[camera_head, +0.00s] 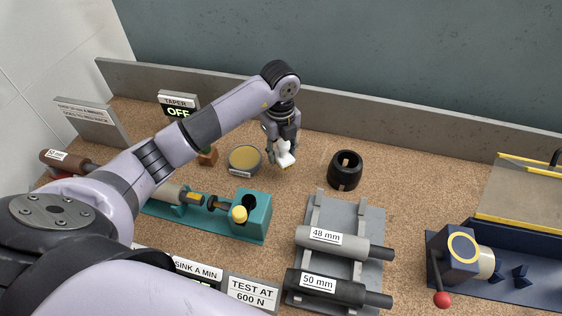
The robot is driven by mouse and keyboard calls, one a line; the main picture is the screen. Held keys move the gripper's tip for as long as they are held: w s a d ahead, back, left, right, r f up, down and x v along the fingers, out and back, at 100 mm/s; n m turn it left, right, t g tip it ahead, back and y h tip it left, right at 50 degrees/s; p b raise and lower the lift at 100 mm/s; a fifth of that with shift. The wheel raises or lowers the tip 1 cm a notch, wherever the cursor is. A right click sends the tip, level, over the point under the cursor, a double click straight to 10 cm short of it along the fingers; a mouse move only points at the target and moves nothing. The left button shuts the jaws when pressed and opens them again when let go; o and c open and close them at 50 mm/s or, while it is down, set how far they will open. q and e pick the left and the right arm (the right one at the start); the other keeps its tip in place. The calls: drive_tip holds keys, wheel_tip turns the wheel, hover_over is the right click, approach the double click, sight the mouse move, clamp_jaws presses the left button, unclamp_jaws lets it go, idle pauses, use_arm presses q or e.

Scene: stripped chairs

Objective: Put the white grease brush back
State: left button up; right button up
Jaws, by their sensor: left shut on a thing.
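My left gripper (282,150) reaches in from the left over the back middle of the bench, pointing down. It is shut on the white grease brush (286,160), whose lower end shows just below the fingers. The brush is just right of a round grease tin (244,159) with a tan content. From this view I cannot tell whether the brush touches the bench. My right gripper is not in view.
A black ring (345,171) stands to the right. A grey rack (318,207) holds 48 mm and 50 mm cylinders. A teal fixture (252,217) is at front left. A navy machine (454,255) with a red knob is far right. Signs stand at back left.

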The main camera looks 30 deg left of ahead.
sight(281, 164)
use_arm(q)
drive_tip(key=shift+f, duration=0.65)
wheel_tip(281, 164, down, 4)
drive_tip(key=shift+r, duration=0.25)
drive_tip(key=shift+f, duration=0.2)
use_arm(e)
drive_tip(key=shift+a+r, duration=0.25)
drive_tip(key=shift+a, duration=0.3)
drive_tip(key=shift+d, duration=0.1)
use_arm(q)
drive_tip(key=shift+f, duration=0.15)
drive_tip(key=o, duration=1.1)
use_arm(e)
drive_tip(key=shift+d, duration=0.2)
